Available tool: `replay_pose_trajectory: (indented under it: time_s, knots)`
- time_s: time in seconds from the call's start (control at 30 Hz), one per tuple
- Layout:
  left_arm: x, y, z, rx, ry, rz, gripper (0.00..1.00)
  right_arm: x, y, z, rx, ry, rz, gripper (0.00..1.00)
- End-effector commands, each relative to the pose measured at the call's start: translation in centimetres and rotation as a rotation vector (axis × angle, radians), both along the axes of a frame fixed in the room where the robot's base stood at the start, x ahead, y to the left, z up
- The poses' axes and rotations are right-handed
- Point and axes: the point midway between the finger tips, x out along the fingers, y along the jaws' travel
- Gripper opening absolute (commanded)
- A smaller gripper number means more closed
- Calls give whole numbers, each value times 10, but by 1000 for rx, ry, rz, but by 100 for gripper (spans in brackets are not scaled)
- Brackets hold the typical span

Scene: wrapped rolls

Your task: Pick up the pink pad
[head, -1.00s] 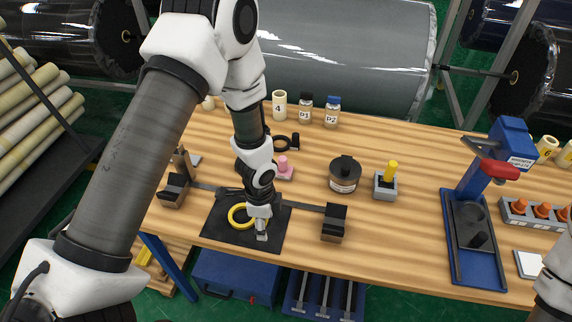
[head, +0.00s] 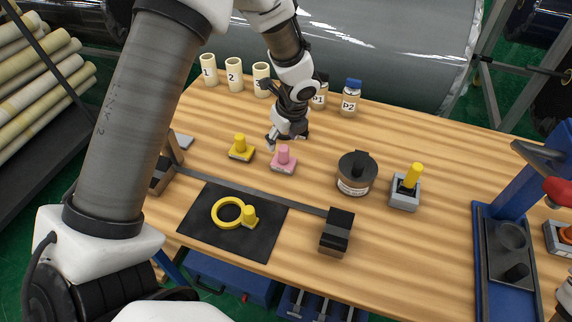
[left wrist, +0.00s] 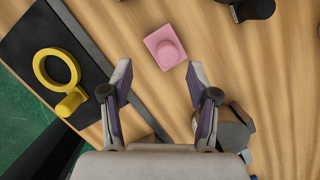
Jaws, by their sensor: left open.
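The pink pad (head: 284,158) is a small square base with a round knob on the wooden table. It stands upright just in front of my left gripper (head: 284,140) in the head view. In the left wrist view the pink pad (left wrist: 168,48) lies beyond the fingertips, roughly in line with the gap between them. My left gripper (left wrist: 160,82) is open, with nothing between its fingers. The pad appears untouched; the exact height of the fingers above the table is hard to tell. My right gripper is not in view.
A yellow ring with a knob (head: 229,212) lies on a black mat (head: 205,238) in front. A dark-lidded jar (head: 355,175) and a grey block with a yellow peg (head: 405,190) stand right. Numbered tubes (head: 234,75) line the back.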

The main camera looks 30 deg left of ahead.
Motion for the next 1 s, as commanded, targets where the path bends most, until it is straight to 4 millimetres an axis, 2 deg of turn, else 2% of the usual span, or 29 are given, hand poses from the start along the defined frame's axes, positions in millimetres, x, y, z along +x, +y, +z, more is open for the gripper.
replay_pose_trajectory:
  time_s: [0.5,0.73,0.9,1.0]
  knots:
    - [9,13,-74,-1,2,1,60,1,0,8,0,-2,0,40]
    - [10,13,-76,-1,0,1,60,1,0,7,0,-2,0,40]
    - [10,13,-76,-1,1,1,0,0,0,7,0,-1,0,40]
    - [10,13,-76,-1,1,1,0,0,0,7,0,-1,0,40]
